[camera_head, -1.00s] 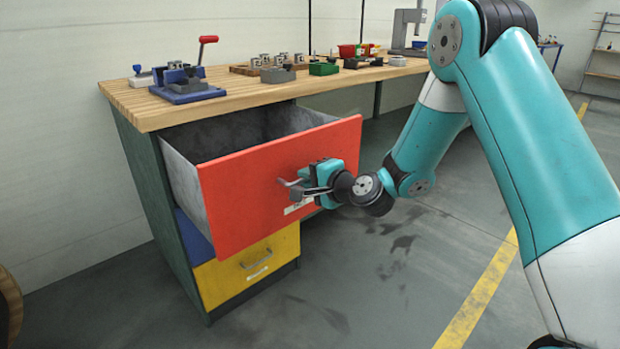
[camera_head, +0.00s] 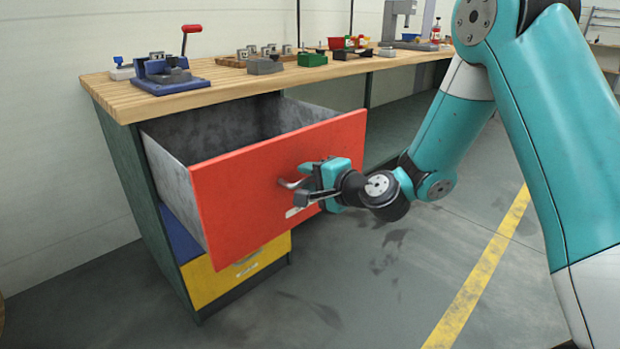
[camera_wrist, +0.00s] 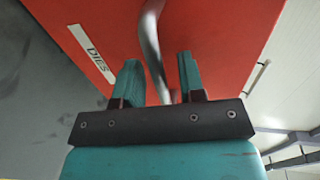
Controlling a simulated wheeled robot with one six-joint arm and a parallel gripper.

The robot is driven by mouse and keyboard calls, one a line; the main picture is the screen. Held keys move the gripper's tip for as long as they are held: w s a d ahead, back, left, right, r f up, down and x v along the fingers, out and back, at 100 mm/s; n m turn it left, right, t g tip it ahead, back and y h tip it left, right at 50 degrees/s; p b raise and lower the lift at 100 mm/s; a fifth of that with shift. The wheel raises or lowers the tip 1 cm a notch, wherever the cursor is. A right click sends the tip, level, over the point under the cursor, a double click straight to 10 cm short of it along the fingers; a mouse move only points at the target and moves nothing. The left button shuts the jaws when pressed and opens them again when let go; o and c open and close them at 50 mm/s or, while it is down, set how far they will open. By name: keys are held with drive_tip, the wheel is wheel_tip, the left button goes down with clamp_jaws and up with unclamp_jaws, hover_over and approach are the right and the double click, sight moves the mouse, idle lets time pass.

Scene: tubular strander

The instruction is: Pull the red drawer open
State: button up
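The red drawer (camera_head: 250,185) stands well out from the cabinet under the bench; its grey inside shows from above and looks empty. In the wrist view its red front (camera_wrist: 225,40) carries a bent metal handle (camera_wrist: 151,40) and a white label reading "DIES" (camera_wrist: 91,53). My gripper (camera_head: 305,187) is at the right part of the drawer front, at the handle. In the wrist view the two fingers of my gripper (camera_wrist: 159,78) stand apart on either side of the handle bar, with a gap showing on each side. The handle is partly hidden behind my gripper in the head view.
A yellow drawer (camera_head: 215,280) sits shut below, partly covered by the red one. The wooden bench top (camera_head: 215,92) holds a blue vise (camera_head: 165,78), a green bin (camera_head: 312,59) and other small items. The grey floor in front is clear, with a yellow line (camera_head: 480,275).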

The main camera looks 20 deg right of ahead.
drive_tip(key=b+v, duration=1.6)
drive_tip(key=v, duration=0.1)
drive_tip(key=shift+s+d, duration=0.15)
drive_tip(key=shift+d, duration=0.05)
drive_tip(key=shift+a, duration=0.1)
